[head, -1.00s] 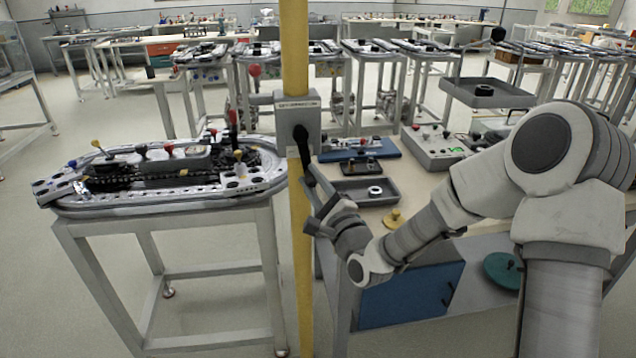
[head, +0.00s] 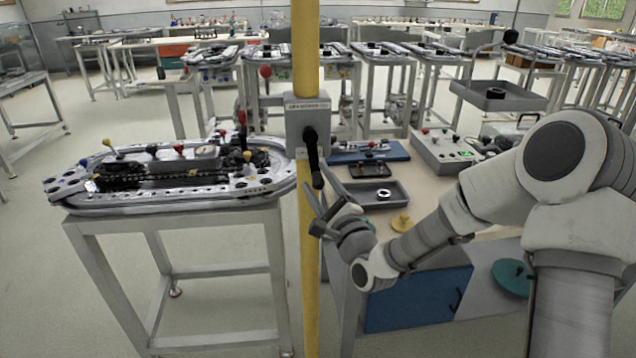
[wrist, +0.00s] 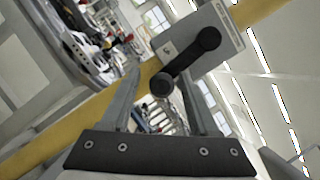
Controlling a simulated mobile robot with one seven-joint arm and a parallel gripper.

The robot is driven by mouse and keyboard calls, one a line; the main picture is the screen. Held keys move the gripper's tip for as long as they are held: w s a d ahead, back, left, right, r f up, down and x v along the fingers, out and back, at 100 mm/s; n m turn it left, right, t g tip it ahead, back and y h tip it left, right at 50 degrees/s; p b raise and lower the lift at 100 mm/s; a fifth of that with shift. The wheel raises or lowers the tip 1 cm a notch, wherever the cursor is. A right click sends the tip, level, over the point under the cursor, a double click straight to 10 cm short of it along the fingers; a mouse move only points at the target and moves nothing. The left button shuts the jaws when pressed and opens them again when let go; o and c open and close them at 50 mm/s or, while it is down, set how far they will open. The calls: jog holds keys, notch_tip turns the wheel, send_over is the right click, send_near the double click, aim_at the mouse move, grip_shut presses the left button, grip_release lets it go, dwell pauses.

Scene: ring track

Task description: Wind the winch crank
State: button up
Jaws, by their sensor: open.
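The winch is a grey labelled box (head: 308,122) on a yellow post (head: 306,50). Its black crank (head: 311,152) has a round hub and an arm hanging down, with the handle at its lower end. My gripper (head: 314,207) is open and empty, at the handle's lower end in the head view. In the wrist view, the crank (wrist: 187,62) shows beyond my gripper (wrist: 160,76), and its round handle end (wrist: 162,84) appears between the two spread fingers. I cannot tell whether a finger touches it.
A track table (head: 175,212) stands left of the post. My arm reaches over the bench's front. Open floor lies front left.

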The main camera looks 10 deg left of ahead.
jog(key=p+v, duration=0.8)
jog(key=v, duration=0.9)
jog(key=shift+s, duration=0.15)
jog(key=shift+d, duration=0.15)
